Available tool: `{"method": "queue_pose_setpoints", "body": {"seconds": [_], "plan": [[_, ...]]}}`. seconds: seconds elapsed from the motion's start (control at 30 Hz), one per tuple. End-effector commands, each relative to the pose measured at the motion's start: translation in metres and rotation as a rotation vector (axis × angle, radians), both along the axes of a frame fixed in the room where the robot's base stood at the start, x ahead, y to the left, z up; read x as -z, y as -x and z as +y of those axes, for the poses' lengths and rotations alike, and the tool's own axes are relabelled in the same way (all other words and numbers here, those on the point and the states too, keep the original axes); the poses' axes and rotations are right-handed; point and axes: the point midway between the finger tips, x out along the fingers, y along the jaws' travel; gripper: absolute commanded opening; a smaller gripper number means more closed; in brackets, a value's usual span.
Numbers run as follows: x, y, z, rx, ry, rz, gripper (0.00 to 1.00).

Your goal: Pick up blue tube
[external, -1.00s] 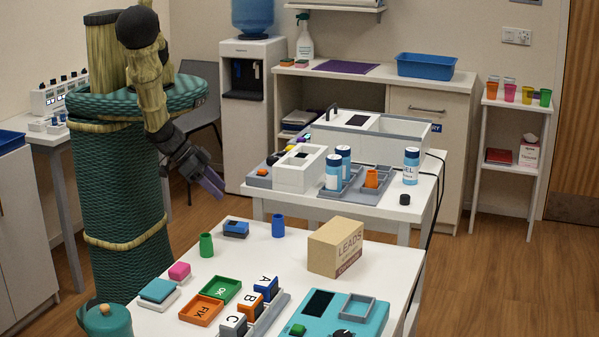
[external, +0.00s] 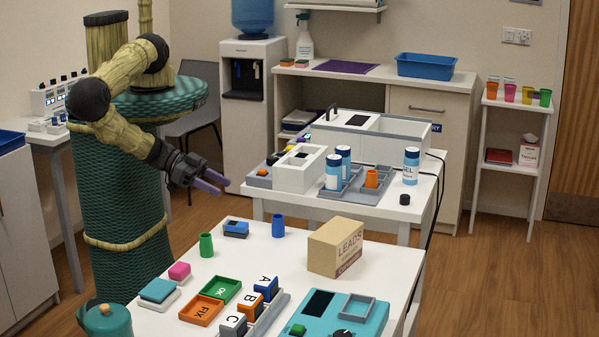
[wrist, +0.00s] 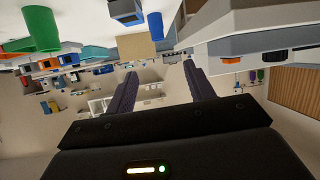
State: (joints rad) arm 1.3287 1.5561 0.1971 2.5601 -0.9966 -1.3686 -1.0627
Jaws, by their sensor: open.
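The blue tube (external: 278,226) stands upright near the far edge of the front white table. It also shows in the wrist view (wrist: 155,25), where the picture is upside down, at the top and beyond the fingertips. My gripper (external: 218,182) is open and empty, with purple fingers pointing right and slightly down. It is in the air, up and left of the blue tube in the external view and apart from it. The two fingers also show in the wrist view (wrist: 160,72) with a gap between them.
A green tube (external: 206,245) and a small blue-and-black block (external: 236,229) stand left of the blue tube. A cardboard box (external: 336,247) stands to its right. The second white table (external: 290,205), with bottles and grey trays, is behind. The space around the tube's top is clear.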

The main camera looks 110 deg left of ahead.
Motion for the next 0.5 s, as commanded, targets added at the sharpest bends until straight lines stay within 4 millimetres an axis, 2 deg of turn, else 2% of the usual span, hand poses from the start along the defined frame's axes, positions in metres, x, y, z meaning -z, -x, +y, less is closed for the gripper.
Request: {"method": "queue_pose_setpoints", "body": {"seconds": [0.1, 0.5], "plan": [[0.012, -0.016, 0.002, -0.003, 0.001, -0.003, 0.53], [0.031, -0.061, 0.006, -0.003, 0.001, -0.001, 0.53]]}}
